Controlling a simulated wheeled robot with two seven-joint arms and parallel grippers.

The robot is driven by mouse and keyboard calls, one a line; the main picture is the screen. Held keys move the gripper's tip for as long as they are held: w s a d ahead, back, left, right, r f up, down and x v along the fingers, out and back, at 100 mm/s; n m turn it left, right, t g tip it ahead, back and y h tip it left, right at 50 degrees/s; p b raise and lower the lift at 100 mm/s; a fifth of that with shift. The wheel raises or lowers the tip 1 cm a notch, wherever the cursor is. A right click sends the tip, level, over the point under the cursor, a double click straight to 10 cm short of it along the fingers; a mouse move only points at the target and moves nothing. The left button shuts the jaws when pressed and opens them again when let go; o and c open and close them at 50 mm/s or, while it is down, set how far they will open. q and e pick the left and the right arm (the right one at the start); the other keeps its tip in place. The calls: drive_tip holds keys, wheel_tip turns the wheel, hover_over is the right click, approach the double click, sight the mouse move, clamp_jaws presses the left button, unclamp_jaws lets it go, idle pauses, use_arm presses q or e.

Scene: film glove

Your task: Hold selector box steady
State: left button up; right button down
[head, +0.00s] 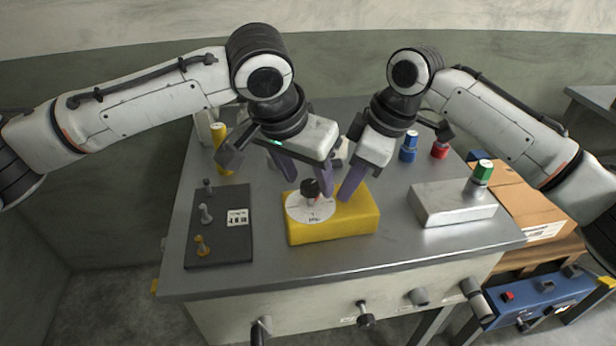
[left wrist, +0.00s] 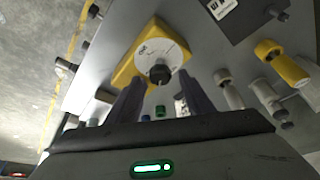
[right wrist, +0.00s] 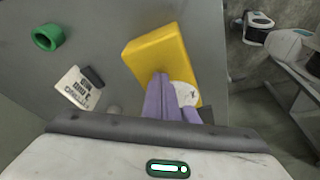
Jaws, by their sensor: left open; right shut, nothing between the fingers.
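The yellow selector box (head: 345,222) sits on the grey table near its front. A white dial (head: 297,208) with a black knob (head: 310,187) is on its left part. My left gripper (head: 304,182) is open, its purple fingers behind and around the knob area; whether they touch cannot be told. In the left wrist view the box (left wrist: 127,68) and knob (left wrist: 160,74) lie beyond the spread fingers. My right gripper (head: 347,192) is shut and empty, its fingertips at the top of the box. The right wrist view shows its closed fingers (right wrist: 165,95) over the box (right wrist: 160,55), partly hiding the dial.
A dark panel (head: 220,250) with small knobs and a label lies left. Yellow (head: 219,148), blue (head: 408,146) and red (head: 440,149) cylinders stand behind. A cardboard box (head: 530,205) is beyond the right edge.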

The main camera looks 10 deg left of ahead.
use_arm(q)
drive_tip(key=shift+w+d+f, duration=0.1)
drive_tip(key=shift+w+f, duration=0.05)
drive_tip(key=shift+f, duration=0.3)
drive_tip(key=shift+c, duration=0.2)
drive_tip(key=c, duration=1)
drive_tip(key=n, duration=0.1)
drive_tip(key=n+y, duration=0.1)
drive_tip(key=shift+d+n, duration=0.2)
drive_tip(key=shift+n, duration=0.1)
drive_tip(key=shift+n+y, duration=0.3)
drive_tip(key=shift+n, duration=0.6)
drive_tip(key=o, duration=1)
drive_tip(key=shift+a, duration=0.1)
drive_tip(key=shift+o, duration=0.2)
drive_tip(key=shift+r, duration=0.1)
